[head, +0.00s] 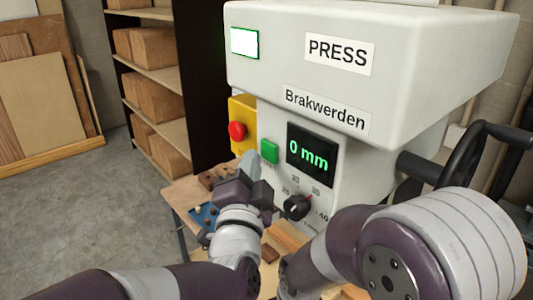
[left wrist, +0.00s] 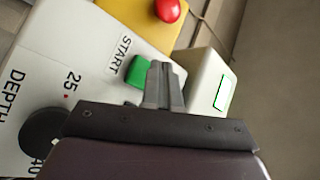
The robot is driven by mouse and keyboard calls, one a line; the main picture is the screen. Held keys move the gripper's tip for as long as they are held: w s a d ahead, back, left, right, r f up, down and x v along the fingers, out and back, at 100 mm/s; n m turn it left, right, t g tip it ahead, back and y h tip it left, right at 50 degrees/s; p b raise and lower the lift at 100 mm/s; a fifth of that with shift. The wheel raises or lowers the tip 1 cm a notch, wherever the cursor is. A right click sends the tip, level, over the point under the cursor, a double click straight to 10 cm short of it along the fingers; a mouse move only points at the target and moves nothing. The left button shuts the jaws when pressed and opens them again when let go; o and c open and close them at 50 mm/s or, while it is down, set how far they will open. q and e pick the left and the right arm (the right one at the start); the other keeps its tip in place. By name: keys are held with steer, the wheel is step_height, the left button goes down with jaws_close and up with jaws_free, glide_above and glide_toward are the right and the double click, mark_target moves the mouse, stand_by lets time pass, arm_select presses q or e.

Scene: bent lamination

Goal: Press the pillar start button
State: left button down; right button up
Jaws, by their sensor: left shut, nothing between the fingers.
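The green start button (head: 269,151) sits on the white pillar face of the press, left of the display. In the left wrist view the green button (left wrist: 138,71) lies beside the word START. My left gripper (head: 249,160) is shut and empty, its fingertips just left of the button in the head view. In the left wrist view the shut fingers (left wrist: 157,68) overlap one edge of the button. I cannot tell whether they touch it. My right arm shows at the lower right, but its gripper is not visible.
A red button (head: 237,131) on a yellow box is close to the left of the green button. A black depth knob (head: 297,207) and a display (head: 311,157) reading 0 mm are to its right. Wooden pieces lie on a table below. A shelf (head: 155,75) stands behind.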

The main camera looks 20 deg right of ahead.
arm_select(q)
steer(key=a, duration=0.1)
steer(key=s+a+b, duration=0.1)
steer(key=a, duration=0.2)
steer(key=shift+s+a+b, duration=0.3)
steer(key=shift+a, duration=0.05)
stand_by(0.7)
